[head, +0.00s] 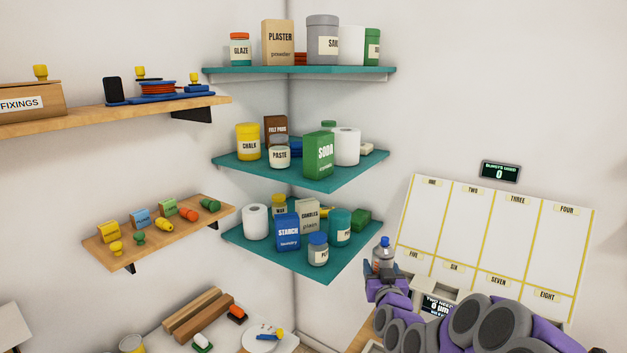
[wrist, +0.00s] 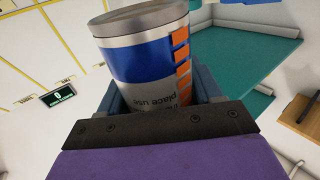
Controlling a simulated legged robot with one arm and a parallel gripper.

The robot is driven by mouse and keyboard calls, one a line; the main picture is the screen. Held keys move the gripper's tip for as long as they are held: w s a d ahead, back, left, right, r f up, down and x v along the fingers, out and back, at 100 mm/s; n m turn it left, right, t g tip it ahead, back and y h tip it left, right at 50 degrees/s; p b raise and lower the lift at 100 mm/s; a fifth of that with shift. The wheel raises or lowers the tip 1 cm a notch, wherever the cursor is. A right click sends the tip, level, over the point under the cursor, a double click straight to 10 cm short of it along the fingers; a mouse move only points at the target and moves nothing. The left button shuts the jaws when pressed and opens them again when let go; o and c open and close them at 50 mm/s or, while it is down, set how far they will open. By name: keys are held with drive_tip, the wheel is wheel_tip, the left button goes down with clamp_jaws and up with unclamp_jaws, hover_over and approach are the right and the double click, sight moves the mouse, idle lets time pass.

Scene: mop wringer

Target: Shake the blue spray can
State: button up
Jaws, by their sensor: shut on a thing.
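The blue spray can (head: 384,257) is held in my gripper (head: 385,279), to the left of the numbered white board. In the wrist view the can (wrist: 145,62) fills the upper middle. It has a flat metal end, a wide blue band, a grey label with lettering and a column of orange squares. My gripper's jaws (wrist: 155,98) are shut on its sides, and the purple and dark wrist body hides its lower part. In the head view the can looks roughly upright, well clear of the shelves.
Teal corner shelves (head: 300,262) with tubs, boxes and rolls stand to the left of my gripper. The white board (head: 475,235) is to its right, with a small display (head: 500,172) above. Wooden shelves (head: 160,240) are on the left wall. Open air lies above the can.

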drive_tip(key=a+r+p, duration=0.4)
drive_tip(key=r, duration=1)
wheel_tip(320, 180, down, 8)
drive_tip(key=b, duration=0.4)
idle(0.9)
drive_tip(key=shift+s, duration=0.1)
wheel_tip(320, 180, up, 8)
drive_tip(key=p, duration=0.1)
drive_tip(key=shift+p, duration=0.4)
idle(1.2)
